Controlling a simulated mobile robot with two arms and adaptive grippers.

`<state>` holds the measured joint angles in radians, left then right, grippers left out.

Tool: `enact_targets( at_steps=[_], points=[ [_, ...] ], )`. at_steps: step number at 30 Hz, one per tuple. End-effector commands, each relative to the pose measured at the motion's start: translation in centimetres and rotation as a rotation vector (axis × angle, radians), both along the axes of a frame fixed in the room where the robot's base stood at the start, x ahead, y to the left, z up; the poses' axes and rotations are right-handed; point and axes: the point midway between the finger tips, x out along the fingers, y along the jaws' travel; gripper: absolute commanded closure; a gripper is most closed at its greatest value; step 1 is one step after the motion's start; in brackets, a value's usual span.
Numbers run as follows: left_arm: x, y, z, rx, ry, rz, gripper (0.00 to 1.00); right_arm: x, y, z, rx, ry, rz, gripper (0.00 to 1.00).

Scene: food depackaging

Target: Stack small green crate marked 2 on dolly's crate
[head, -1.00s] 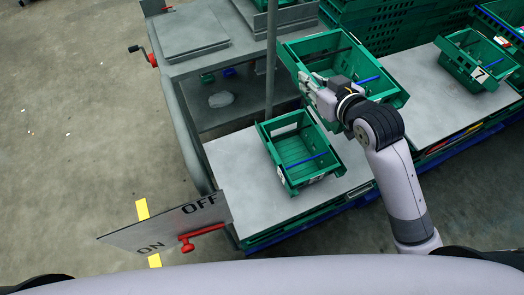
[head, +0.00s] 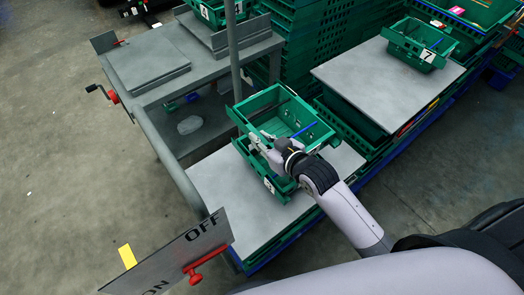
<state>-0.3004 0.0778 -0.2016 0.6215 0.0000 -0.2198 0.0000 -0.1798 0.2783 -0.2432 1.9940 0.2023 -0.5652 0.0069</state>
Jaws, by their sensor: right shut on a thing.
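A small green crate (head: 262,100) with a blue strip inside is held by my right gripper (head: 262,143), which is shut on its near left wall. It is over a second green crate (head: 262,171), which sits on the grey board of the near dolly (head: 222,190). The held crate covers most of the lower one, leaving its left and near sides showing with a white label. I cannot tell whether the two crates touch. The number on the held crate is not readable. My left gripper is out of view.
A green crate marked 7 (head: 418,45) sits on another grey-topped stack (head: 365,80) at the right. Tall green crate stacks (head: 310,40) stand behind. A grey metal table (head: 150,60) and an ON/OFF sign (head: 170,258) with a red handle are on the left.

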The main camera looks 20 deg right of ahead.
Motion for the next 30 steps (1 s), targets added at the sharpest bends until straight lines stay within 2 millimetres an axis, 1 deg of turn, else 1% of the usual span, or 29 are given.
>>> enact_targets(
  at_steps=[5, 9, 13, 15, 25, 26, 30],
  points=[
    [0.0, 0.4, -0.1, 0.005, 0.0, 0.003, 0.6, 0.1, 0.0, -1.2, 0.0, -0.006, 0.0, 1.0],
    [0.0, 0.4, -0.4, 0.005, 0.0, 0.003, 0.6, 0.1, 0.0, -3.3, -0.001, -0.003, 0.0, 1.0],
    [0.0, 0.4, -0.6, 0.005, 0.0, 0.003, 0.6, 0.1, 0.0, -4.9, 0.0, -0.004, 0.0, 1.0],
    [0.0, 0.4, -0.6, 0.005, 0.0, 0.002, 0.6, 0.1, 0.0, -5.2, 0.0, -0.005, 0.0, 1.0],
    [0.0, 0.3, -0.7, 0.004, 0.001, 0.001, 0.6, 0.1, 0.0, -5.4, 0.0, -0.006, 0.0, 1.0],
    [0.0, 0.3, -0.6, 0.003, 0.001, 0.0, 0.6, 0.0, 0.0, -5.6, 0.001, -0.002, 0.0, 0.82],
    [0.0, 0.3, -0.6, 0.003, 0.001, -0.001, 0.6, 0.0, 0.0, -5.6, 0.0, -0.001, 0.0, 0.73]
  ],
)
